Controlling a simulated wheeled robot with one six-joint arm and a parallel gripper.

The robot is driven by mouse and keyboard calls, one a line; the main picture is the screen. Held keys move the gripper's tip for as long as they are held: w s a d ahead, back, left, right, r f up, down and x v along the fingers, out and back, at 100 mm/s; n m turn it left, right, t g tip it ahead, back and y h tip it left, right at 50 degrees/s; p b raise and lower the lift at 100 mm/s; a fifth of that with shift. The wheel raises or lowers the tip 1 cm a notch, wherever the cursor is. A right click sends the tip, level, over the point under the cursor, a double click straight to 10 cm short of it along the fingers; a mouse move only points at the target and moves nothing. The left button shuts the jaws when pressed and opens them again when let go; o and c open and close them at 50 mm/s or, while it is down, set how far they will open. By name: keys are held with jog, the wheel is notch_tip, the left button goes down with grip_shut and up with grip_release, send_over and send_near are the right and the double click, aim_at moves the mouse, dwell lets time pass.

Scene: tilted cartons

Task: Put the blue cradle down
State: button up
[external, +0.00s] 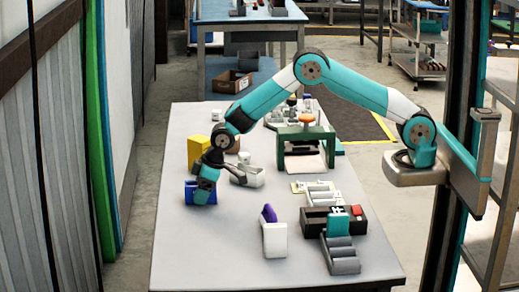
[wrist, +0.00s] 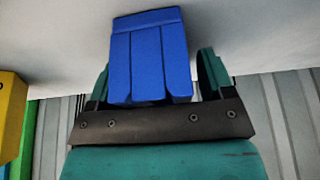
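The blue cradle (external: 190,192) is at the left edge of the grey table (external: 220,245), beside and partly behind my gripper (external: 203,193). In the wrist view the blue cradle (wrist: 150,58) is upright in the picture, with grooves along its face. It sits between the two teal fingers of my gripper (wrist: 155,80), close to the dark palm. The fingers look shut on it, though a narrow gap shows beside the right one. The cradle is at or very near the table top; I cannot tell whether its underside touches.
A yellow block (external: 198,150) stands just behind the cradle. A white and grey carton (external: 247,177) is to its right. A white holder with a purple piece (external: 273,238) and grey roller trays (external: 340,252) stand nearer the front. The front left of the table is clear.

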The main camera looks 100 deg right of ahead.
jog(key=shift+r, duration=0.1)
jog(key=shift+r, duration=0.3)
jog(key=v, duration=1.2)
jog(key=s+a+r+n+y, duration=0.2)
jog(key=s+a+r, duration=0.4)
jog(key=s+a, duration=0.3)
jog(key=s+a+r+n+g, duration=0.1)
jog(key=s+a, duration=0.3)
jog(key=s, duration=0.6)
jog(key=s+a+r+n+g+y, duration=0.1)
jog(key=s+a+n+g, duration=0.1)
jog(key=s, duration=0.8)
jog(key=s+a+r+n+g+y, duration=0.1)
jog(key=s+a, duration=0.4)
jog(key=s, duration=0.5)
jog(key=shift+s+a+r+n, duration=0.3)
jog(key=shift+r+n, duration=0.15)
jog(key=shift+n, duration=0.15)
